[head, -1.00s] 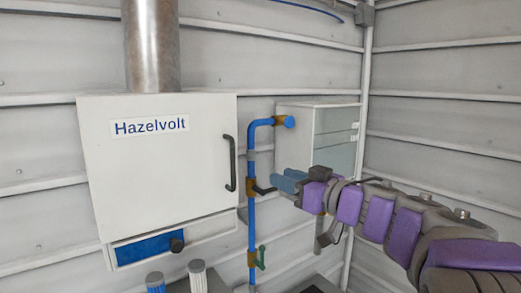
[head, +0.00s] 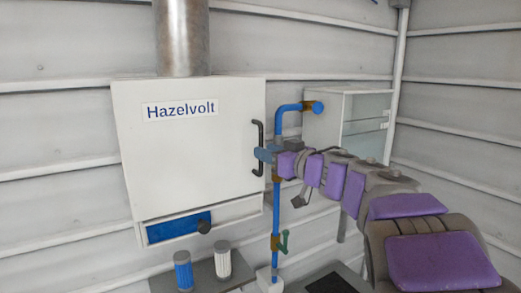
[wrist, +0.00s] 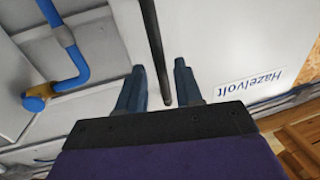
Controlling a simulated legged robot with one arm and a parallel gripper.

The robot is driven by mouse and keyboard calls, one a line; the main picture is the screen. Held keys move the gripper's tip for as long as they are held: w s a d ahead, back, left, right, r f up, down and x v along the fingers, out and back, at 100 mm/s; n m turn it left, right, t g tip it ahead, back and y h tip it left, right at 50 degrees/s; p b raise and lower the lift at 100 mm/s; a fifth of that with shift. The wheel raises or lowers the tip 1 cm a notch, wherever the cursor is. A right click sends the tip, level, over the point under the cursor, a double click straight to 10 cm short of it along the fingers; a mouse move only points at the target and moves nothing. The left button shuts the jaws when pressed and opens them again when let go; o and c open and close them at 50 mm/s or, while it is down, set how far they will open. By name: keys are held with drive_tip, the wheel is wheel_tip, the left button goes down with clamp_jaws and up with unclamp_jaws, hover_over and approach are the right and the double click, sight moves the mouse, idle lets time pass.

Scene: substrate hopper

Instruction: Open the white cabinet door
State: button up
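The white cabinet (head: 185,155) labelled Hazelvolt hangs on the wall at centre left in the head view, its door shut. A black vertical bar handle (head: 258,135) is on the door's right edge. In the wrist view the handle (wrist: 153,45) reaches down between the two blue fingers of my gripper (wrist: 161,85). My gripper is open, with a gap between each finger and the handle. In the head view my gripper (head: 265,154) is at the handle's middle. The Hazelvolt label (wrist: 248,88) shows upside down in the wrist view.
A blue pipe (head: 277,200) with valves runs just right of the cabinet, close to my arm. A second, glass-fronted cabinet (head: 365,125) stands behind my arm. Blue and white cylinders (head: 183,270) sit on a grey surface below. A metal duct (head: 182,40) rises above the cabinet.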

sight(260, 170)
drive_tip(key=shift+x, duration=1.7)
drive_tip(key=shift+c, duration=0.3)
clamp_jaws()
